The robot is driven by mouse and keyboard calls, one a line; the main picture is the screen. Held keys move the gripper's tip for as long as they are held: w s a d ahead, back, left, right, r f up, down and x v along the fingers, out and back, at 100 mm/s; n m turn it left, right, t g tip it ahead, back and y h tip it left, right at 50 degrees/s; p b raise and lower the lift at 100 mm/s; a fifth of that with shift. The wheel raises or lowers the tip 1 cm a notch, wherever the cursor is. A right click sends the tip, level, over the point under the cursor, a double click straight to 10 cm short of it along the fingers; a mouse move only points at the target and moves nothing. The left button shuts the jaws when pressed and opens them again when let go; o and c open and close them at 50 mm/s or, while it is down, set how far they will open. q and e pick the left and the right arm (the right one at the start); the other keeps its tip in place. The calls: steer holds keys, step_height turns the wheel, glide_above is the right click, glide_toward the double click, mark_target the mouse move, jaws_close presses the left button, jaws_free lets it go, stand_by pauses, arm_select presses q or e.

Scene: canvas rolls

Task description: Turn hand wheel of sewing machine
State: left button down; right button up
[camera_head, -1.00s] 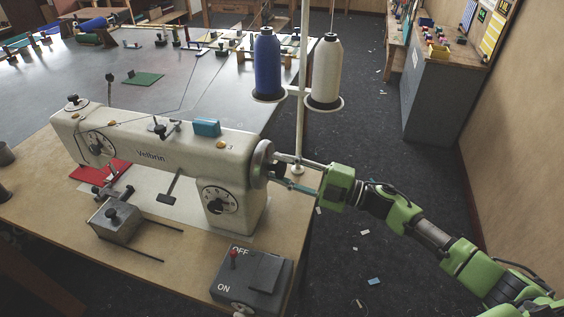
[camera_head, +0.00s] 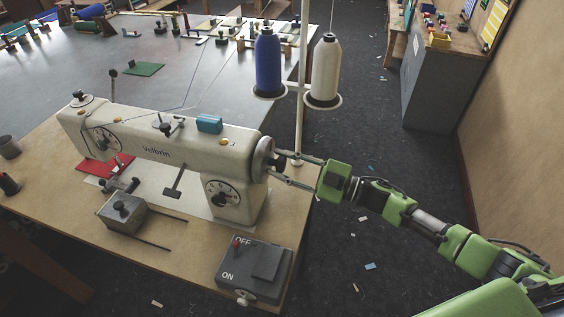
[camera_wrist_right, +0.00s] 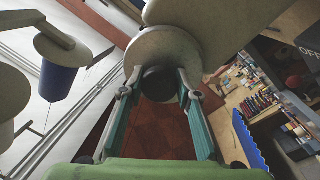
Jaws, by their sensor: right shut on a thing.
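The cream sewing machine (camera_head: 170,150) stands on the wooden table with its arm pointing left. Its round grey hand wheel (camera_head: 263,158) is at the right end of the body. My right gripper (camera_head: 276,170) reaches in from the right, its two fingers shut on the wheel. In the right wrist view, the pale wheel disc (camera_wrist_right: 165,48) fills the upper middle, and the gripper's teal-padded fingers (camera_wrist_right: 160,88) lie on either side of its dark hub. The exact finger contact is hard to see. My left gripper is not in view.
A grey OFF/ON switch box (camera_head: 254,270) with a red lever sits at the table's front right. Blue (camera_head: 268,62) and white (camera_head: 325,72) thread cones stand on a pole behind the wheel. The floor (camera_head: 400,240) right of the table is free apart from scraps.

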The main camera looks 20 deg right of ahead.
stand_by(0.3)
steer(key=o, duration=1.1)
steer(key=shift+d, duration=0.1)
steer(key=v, duration=1.2)
steer(key=shift+f, duration=0.1)
